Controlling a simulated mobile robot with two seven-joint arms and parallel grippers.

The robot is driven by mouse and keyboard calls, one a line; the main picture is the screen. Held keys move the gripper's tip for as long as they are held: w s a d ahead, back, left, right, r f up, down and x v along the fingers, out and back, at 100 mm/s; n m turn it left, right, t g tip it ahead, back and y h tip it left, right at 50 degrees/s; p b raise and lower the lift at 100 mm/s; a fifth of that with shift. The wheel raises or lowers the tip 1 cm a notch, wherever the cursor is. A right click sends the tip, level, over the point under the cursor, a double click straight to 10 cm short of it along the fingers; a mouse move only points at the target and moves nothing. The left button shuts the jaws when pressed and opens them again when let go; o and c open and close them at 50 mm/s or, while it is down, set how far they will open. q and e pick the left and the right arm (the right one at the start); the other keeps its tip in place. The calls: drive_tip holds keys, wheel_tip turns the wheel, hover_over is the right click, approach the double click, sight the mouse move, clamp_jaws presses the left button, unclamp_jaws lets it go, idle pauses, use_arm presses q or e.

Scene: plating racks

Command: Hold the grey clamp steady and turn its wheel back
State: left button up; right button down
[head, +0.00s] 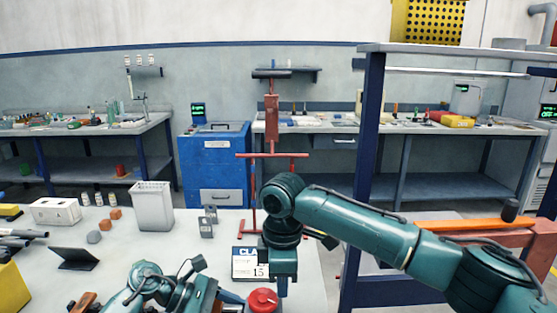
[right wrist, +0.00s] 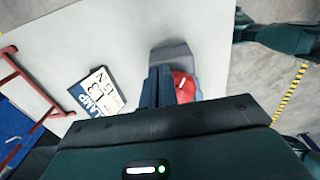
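The clamp's red wheel (head: 262,300) shows at the bottom of the head view. In the right wrist view the red wheel (right wrist: 184,88) has a white mark, and a grey part (right wrist: 172,54), likely the clamp's, lies beyond it. My right gripper (head: 283,288) points down close beside the wheel. In the right wrist view its dark fingers (right wrist: 168,88) are right by the wheel; contact and finger gap are unclear. My left gripper (head: 205,296) is low in the head view, left of the wheel, its fingertips cut off or hidden. Most of the clamp is hidden.
A clamp sign reading 15 (head: 249,264) stands just behind the wheel; it also shows in the right wrist view (right wrist: 97,92). A red stand (head: 253,190) rises behind.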

drive_tip(key=shift+d+f, duration=0.1)
drive_tip(key=shift+f, duration=0.2)
wheel_tip(320, 180, up, 6)
drive_tip(key=shift+w+d, duration=0.2)
drive_tip(key=shift+w, duration=0.05)
drive_tip(key=shift+r, duration=0.1)
idle(0.3)
drive_tip(key=m, duration=0.6)
approach(277, 299)
drive_tip(key=s+f, duration=0.2)
drive_tip(key=shift+d+f, duration=0.15)
drive_tip(key=shift+f, duration=1.4)
drive_tip(key=shift+d+f, duration=0.15)
drive_tip(key=shift+f, duration=1.35)
drive_tip(key=shift+w+a, duration=0.15)
drive_tip(key=shift+a, duration=0.1)
